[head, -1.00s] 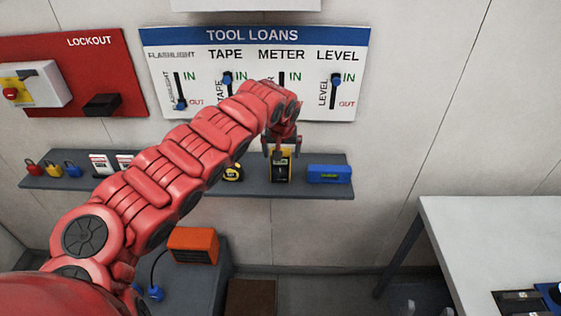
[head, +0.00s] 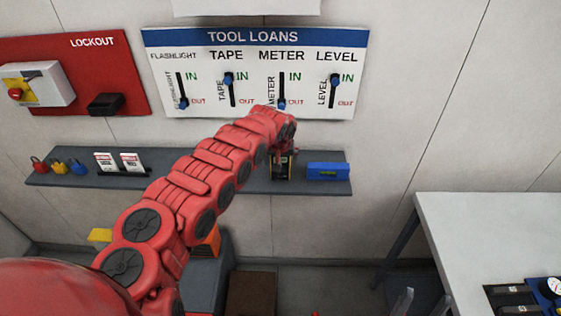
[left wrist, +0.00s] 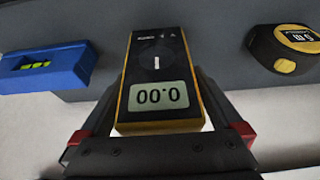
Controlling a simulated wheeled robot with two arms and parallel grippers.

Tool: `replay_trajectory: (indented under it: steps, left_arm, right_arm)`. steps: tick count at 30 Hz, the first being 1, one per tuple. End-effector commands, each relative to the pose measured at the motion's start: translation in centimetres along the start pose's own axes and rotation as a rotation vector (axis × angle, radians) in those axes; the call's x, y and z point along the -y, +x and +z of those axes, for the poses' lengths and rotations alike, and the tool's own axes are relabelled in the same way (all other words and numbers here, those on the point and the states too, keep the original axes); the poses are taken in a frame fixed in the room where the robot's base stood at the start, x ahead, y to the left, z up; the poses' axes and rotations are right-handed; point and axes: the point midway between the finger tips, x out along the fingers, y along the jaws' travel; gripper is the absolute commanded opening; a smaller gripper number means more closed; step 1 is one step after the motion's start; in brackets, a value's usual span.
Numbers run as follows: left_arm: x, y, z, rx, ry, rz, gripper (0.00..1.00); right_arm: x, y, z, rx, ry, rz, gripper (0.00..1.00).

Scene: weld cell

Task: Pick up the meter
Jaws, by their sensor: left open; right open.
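The meter (head: 282,174), yellow-edged and dark, stands on the grey wall shelf, partly hidden by my left arm in the head view. In the left wrist view the meter (left wrist: 158,60) appears upside down, its display reading zeros. My left gripper (left wrist: 160,88) is open, with one finger on each side of the meter; a light gap shows beside its display end. In the head view this gripper is mostly hidden behind its wrist. My right gripper (head: 422,303) is open and empty at the bottom edge; only its grey fingertips show.
A blue level (head: 328,171) is close to the meter's right on the shelf (head: 230,187). A yellow-black tape (left wrist: 287,50) is on its other side. The tool loans board (head: 255,45) is above; its meter slider (head: 282,104) sits at OUT. A white table (head: 480,225) stands right.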

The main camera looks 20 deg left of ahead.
Motion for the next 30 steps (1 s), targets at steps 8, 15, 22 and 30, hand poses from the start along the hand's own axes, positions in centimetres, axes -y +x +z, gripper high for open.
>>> replay_trajectory:
  steps: [8,15,22,30]
  left_arm:
    - [-0.02,0.19,-0.01,-0.001,0.001,-0.001,1.00]
    - [-0.01,0.16,-0.04,-0.002,0.001,0.000,0.59]
    - [-0.01,0.15,-0.05,-0.002,0.000,0.000,0.17]
    - [-0.01,0.12,-0.08,-0.002,0.000,0.000,0.05]
  right_arm:
    - [0.00,0.04,-0.01,0.000,0.000,0.000,0.60]
    - [0.00,0.04,-0.01,0.000,0.000,0.000,0.60]
    - [0.00,0.05,-0.01,0.000,0.000,0.000,0.60]
    - [0.00,0.05,-0.01,0.000,0.000,0.000,0.60]
